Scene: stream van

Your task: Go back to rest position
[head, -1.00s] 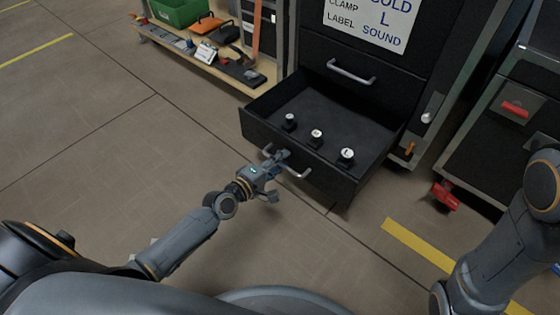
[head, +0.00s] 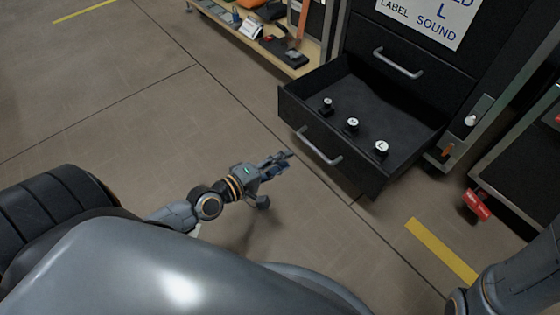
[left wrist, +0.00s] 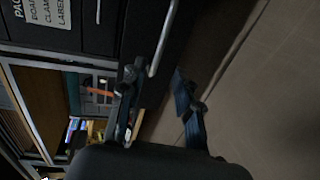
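My left gripper (head: 284,163) is in front of the open black drawer (head: 325,150), to the left of its lower handle (head: 318,150) and apart from it. In the left wrist view the two fingers (left wrist: 155,80) are spread with nothing held between them. A metal handle (left wrist: 164,35) shows beyond the fingertips there. My right arm shows at the lower right of the head view, but its gripper is out of frame.
Several small dark items with white tops, such as this one (head: 381,148), stand in the drawer. A wooden shelf (head: 285,60) with tools is behind left.

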